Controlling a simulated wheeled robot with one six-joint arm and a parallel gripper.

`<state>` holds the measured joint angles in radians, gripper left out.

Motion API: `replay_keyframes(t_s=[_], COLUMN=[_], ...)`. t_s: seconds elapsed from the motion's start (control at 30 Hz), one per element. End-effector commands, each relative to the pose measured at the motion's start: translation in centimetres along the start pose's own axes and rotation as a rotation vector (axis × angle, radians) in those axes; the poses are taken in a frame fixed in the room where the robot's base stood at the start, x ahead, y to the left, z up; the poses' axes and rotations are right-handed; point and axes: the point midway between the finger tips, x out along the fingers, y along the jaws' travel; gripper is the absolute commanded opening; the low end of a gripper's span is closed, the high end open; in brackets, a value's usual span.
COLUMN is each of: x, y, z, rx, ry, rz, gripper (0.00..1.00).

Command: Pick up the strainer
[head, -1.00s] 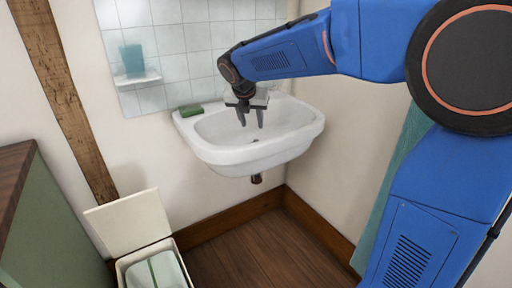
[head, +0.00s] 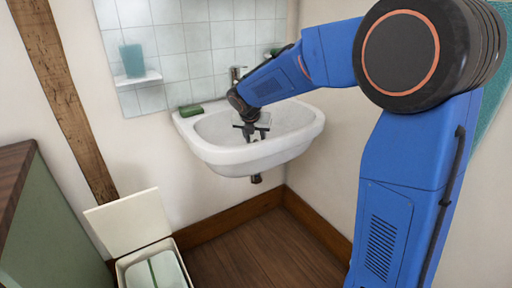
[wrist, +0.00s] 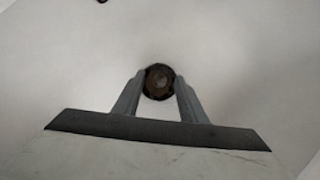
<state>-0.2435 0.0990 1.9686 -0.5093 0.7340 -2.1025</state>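The strainer (wrist: 159,82) is a small, dark brown, round piece at the drain in the bottom of the white washbasin (head: 215,150). In the wrist view it lies between my two grey fingertips (wrist: 160,84). My gripper (head: 255,136) reaches down into the basin, and its fingers stand apart on the left and right of the strainer. I cannot tell whether they touch it. In the head view the strainer is hidden or too small to make out.
A green soap bar (head: 190,110) lies on the basin's left rear rim. The tap (head: 238,75) stands behind my arm. A teal cup (head: 133,60) stands on a small wall shelf (head: 138,79). An open white bin (head: 150,262) with a striped cloth stands on the floor at lower left.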

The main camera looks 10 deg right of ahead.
Motion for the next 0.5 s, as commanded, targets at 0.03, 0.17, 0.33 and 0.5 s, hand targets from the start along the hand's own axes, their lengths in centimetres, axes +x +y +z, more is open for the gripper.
replay_keyframes(t_s=[0.03,0.17,0.33,0.5], x=[0.22,0.25,0.24,0.22], y=[-0.01,0.03,0.03,0.04], z=[0.02,0.04,0.03,0.04], rx=[0.0,0.0,0.0,0.0], ry=[0.0,-0.001,-0.001,-0.001], rz=[0.0,0.002,0.001,0.002], gripper=[0.38,0.38,0.14,0.0])
